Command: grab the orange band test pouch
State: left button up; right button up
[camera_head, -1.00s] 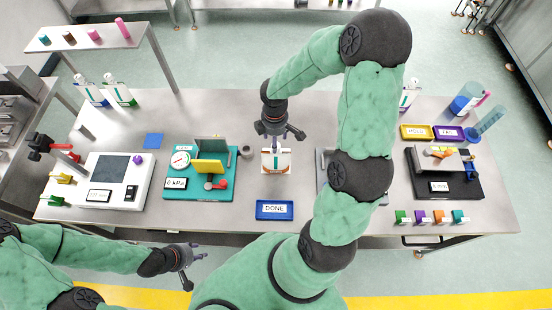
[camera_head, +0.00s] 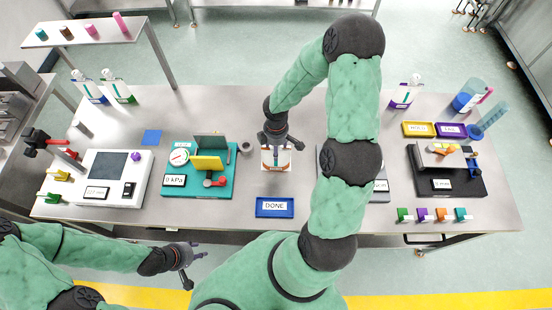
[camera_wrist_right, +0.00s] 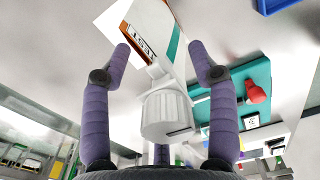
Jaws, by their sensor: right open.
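The orange band pouch (camera_head: 276,163) stands near the middle of the table, white with orange edges, partly hidden by my right gripper (camera_head: 283,143). In the right wrist view its white ribbed cap (camera_wrist_right: 166,112) sits between the two spread fingers of the right gripper (camera_wrist_right: 160,62), with a gap on both sides. The pouch body (camera_wrist_right: 152,38) shows beyond the cap, with an orange strip, a label and a teal stripe. My left gripper (camera_head: 188,264) is open and empty, in front of the table at lower left.
A blue DONE tray (camera_head: 275,214) lies in front of the pouch. A teal pressure station (camera_head: 222,187) is on its left, and a grey station (camera_head: 378,187) is on its right, partly behind my right arm. Other pouches (camera_head: 118,93) stand at the back left.

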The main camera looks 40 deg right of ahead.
grip_shut()
jog(key=shift+r, duration=0.15)
jog(key=shift+r, duration=0.6)
notch_tip(320, 180, up, 2)
jog(key=shift+s+d+r+p, duration=0.15)
jog(key=shift+r+p, duration=0.05)
jog(key=shift+p, duration=0.3)
jog(key=s+d+r+p, duration=0.2)
jog(key=s+d+r, duration=0.3)
jog(key=s+r, duration=0.4)
jog(key=shift+s+d, duration=0.4)
jog(key=shift+s, duration=1.3)
jog(key=shift+r, duration=0.1)
